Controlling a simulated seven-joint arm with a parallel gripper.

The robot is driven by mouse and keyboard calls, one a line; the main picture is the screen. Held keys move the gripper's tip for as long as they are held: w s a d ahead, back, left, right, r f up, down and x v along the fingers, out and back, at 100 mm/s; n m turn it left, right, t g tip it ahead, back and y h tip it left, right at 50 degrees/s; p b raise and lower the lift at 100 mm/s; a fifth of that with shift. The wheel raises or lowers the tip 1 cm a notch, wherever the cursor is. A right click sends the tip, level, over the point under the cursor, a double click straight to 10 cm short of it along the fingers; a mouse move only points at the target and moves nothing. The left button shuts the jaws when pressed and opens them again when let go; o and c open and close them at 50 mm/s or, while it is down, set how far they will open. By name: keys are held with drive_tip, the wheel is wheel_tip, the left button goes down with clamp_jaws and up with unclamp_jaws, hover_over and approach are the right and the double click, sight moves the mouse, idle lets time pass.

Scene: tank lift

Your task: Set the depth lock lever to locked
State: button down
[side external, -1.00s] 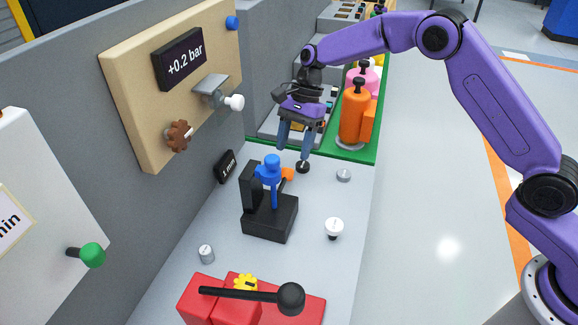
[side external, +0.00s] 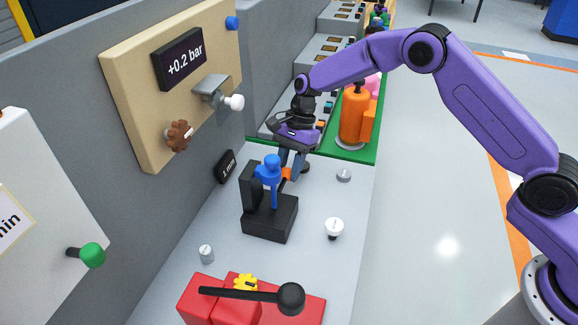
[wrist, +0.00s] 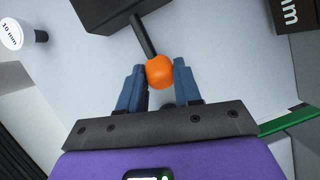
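A small lever with an orange ball knob (side external: 287,174) sticks out of the black stand (side external: 270,221), on the side facing my gripper. I take it to be the depth lock lever; no lock marking is readable. In the wrist view the orange knob (wrist: 160,72) sits between my fingertips at the end of a dark rod (wrist: 143,36). My gripper (wrist: 160,84) has one blue finger on each side of the knob, with no clear gap, and looks shut on it. In the side view my gripper (side external: 291,168) is behind the stand, its fingertips partly hidden.
A blue-topped part (side external: 270,170) stands upright on the stand, close to my fingers. A black "1 mm" display (side external: 226,167) is at its left. A white knob (side external: 334,227) and grey knob (side external: 344,175) stand to the right. An orange bottle (side external: 355,115) is behind.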

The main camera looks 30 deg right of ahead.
sight(286, 171)
drive_tip(key=shift+r, duration=0.1)
drive_tip(key=shift+s+a+r+t+h, duration=0.2)
drive_tip(key=shift+a+r+t+h, duration=0.05)
drive_tip(key=shift+r+t+h, duration=0.5)
drive_tip(key=shift+s+a+r+t+h, duration=0.2)
drive_tip(key=shift+r+t+h, duration=0.2)
drive_tip(key=shift+t+h, duration=0.2)
drive_tip(key=shift+s+a+r+t+h, duration=0.15)
drive_tip(key=shift+r+t+h, duration=0.25)
drive_tip(key=shift+t+h, duration=0.15)
drive_tip(key=c, duration=0.8)
unclamp_jaws()
drive_tip(key=s+r, duration=0.1)
drive_tip(key=r, duration=0.4)
drive_tip(key=s+r, duration=0.1)
drive_tip(key=r, duration=0.5)
drive_tip(key=s+r, duration=0.1)
drive_tip(key=r, duration=0.5)
drive_tip(key=shift+a+r, duration=0.1)
